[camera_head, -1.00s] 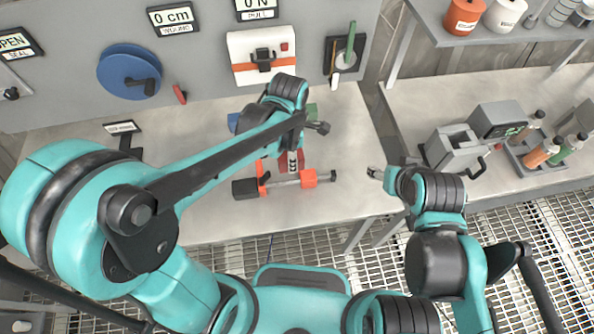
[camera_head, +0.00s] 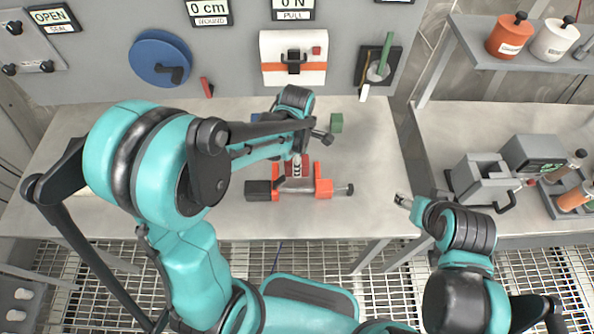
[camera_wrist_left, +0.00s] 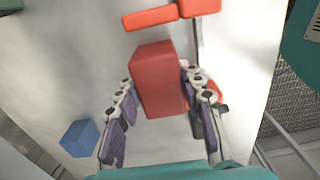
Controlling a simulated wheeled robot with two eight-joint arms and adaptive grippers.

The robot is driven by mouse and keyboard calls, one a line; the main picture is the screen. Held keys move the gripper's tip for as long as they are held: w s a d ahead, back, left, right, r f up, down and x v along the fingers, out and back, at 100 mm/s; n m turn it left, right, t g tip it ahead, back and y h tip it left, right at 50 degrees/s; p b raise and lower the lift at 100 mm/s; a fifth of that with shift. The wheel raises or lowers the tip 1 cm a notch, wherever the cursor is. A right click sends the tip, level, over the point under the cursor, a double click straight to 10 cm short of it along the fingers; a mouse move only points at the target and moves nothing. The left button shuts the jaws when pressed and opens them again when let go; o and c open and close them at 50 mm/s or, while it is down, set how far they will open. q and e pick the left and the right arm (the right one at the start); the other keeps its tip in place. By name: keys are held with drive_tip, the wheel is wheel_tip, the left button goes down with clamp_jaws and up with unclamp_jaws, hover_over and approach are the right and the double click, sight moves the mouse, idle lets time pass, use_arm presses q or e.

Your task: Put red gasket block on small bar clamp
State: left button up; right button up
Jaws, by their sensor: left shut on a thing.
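The red gasket block (camera_wrist_left: 160,80) is between the fingers of my left gripper (camera_wrist_left: 160,125) in the left wrist view, held by them. In the head view the left gripper (camera_head: 296,150) is just behind the small bar clamp, and my arm partly hides the block. The small bar clamp (camera_head: 322,187) lies on the bench with orange jaws, a metal bar and a black handle at its left end. In the wrist view its orange parts (camera_wrist_left: 150,18) show above and right of the block. My right gripper (camera_head: 403,201) is away at the right; its finger opening is too small to judge.
A green block (camera_head: 336,122) stands on the bench behind the clamp. A blue block (camera_wrist_left: 79,138) lies to the lower left in the wrist view. A wall panel with a blue reel (camera_head: 160,58) borders the back. The bench (camera_head: 375,165) is clear right of the clamp.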

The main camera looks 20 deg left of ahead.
use_arm(q)
wheel_tip(320, 180, down, 4)
drive_tip(key=shift+b, duration=0.8)
drive_tip(key=shift+r, duration=0.1)
drive_tip(key=o, duration=0.9)
drive_tip(key=shift+f, duration=0.2)
drive_tip(key=o, duration=0.4)
drive_tip(key=shift+o, duration=0.2)
drive_tip(key=shift+r, duration=0.2)
